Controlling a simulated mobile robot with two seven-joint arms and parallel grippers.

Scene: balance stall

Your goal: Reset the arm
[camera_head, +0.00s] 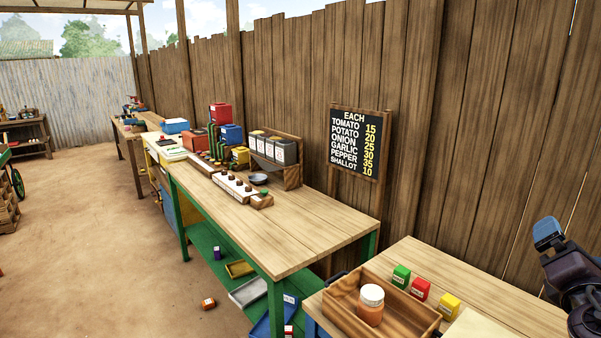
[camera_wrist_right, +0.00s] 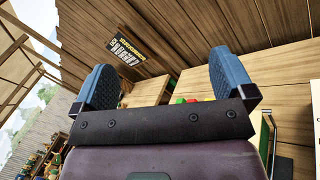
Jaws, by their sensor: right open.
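My right gripper (camera_head: 550,234) is at the right edge of the head view, raised in front of the fence and above the near table's right end. In the right wrist view its two blue fingers (camera_wrist_right: 160,85) stand wide apart with nothing between them. My left gripper is in neither view.
On the near table (camera_head: 480,283) a wooden tray (camera_head: 412,314) holds a white-lidded orange jar (camera_head: 370,305). Green (camera_head: 401,276), red (camera_head: 419,289) and yellow (camera_head: 448,306) boxes stand behind it. A longer table (camera_head: 310,222) with goods and a price board (camera_head: 357,145) are beyond.

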